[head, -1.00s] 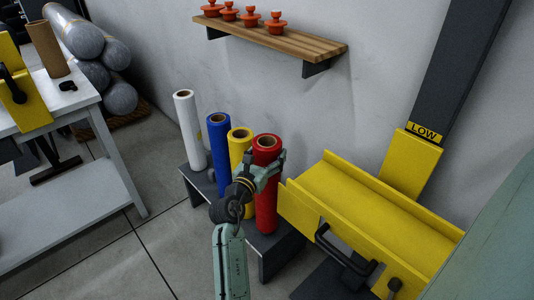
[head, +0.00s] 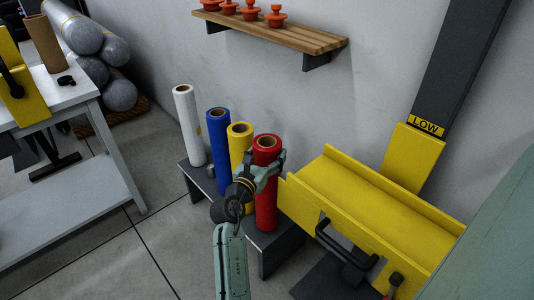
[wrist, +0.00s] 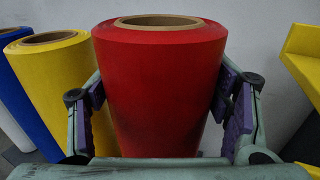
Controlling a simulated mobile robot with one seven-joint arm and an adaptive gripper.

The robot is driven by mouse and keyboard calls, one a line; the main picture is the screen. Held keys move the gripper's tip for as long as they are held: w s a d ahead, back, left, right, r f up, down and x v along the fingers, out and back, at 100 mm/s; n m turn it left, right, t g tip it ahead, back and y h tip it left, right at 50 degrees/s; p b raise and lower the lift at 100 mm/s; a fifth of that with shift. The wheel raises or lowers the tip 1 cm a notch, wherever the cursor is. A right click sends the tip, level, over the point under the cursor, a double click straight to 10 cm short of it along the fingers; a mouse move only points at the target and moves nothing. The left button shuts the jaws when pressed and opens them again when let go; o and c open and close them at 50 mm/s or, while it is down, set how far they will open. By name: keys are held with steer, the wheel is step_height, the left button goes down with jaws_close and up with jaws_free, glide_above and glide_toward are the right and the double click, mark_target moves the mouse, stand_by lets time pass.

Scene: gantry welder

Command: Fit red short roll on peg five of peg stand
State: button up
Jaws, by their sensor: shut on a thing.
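The red roll (head: 266,208) stands upright at the right end of the dark peg stand (head: 262,262). My gripper (head: 268,168) is shut around its upper part. In the wrist view the red roll (wrist: 160,85) fills the middle, with a finger of my gripper (wrist: 165,110) on each side. A yellow roll (head: 240,145), a blue roll (head: 218,145) and a white roll (head: 189,125) stand in a row to its left on the stand. The pegs are hidden, and I cannot tell whether the red roll's foot is around a peg.
A yellow trough-like machine part (head: 375,200) with a black handle stands close to the right of the red roll. A grey workbench (head: 75,205) is at left. A wooden shelf (head: 285,35) with orange items hangs on the wall behind. Floor between bench and stand is clear.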

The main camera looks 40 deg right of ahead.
steer(key=shift+f+b, duration=0.5)
steer(key=shift+f, duration=0.1)
steer(key=o, duration=2)
steer(key=shift+f, duration=0.15)
steer(key=shift+o, duration=0.2)
